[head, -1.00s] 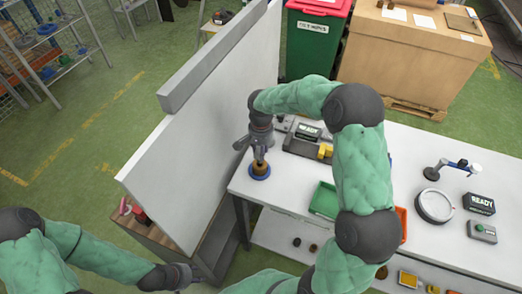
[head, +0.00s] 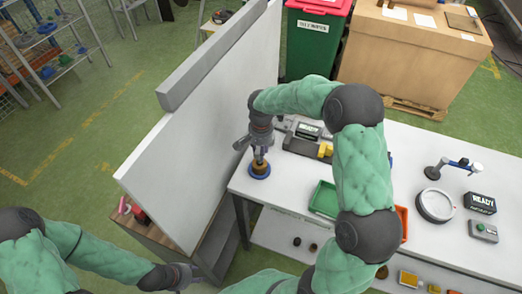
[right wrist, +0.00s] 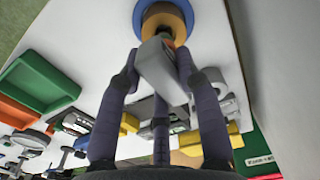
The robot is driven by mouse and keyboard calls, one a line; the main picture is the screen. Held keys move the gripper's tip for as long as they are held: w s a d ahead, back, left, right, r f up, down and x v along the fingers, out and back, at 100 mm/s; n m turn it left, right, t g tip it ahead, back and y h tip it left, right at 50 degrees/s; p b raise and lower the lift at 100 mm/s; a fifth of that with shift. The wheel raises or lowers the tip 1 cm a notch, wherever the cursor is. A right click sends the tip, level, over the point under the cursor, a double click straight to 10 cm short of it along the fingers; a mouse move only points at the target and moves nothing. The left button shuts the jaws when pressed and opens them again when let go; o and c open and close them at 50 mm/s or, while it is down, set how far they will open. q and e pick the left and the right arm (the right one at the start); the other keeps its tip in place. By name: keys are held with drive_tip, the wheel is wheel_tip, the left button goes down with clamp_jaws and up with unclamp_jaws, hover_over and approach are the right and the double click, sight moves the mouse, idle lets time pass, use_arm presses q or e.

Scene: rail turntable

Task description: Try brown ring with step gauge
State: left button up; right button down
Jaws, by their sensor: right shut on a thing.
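The brown ring (head: 261,168) lies on a blue round base (head: 259,176) near the left edge of the white table. In the right wrist view the brown ring (right wrist: 178,17) sits on the blue base (right wrist: 144,9) at the top. My right gripper (right wrist: 160,70) is shut on a grey metal piece, seemingly the step gauge (right wrist: 160,65). The gauge's far end is at the ring's opening; how deep it sits is hidden. My right gripper (head: 259,150) is just above the ring in the head view. My left gripper (head: 188,275) is low at left, far from the ring; its jaws are unclear.
A tall white panel (head: 195,130) stands close left of my right gripper. A green tray (head: 324,199) and an orange bin (head: 402,222) are on the table to the right.

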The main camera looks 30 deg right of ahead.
drive_tip(key=shift+f+b, duration=1.55)
drive_tip(key=shift+f, duration=0.35)
idle(3.5)
idle(0.5)
drive_tip(key=c, duration=0.8)
unclamp_jaws()
wheel_tip(320, 180, up, 12)
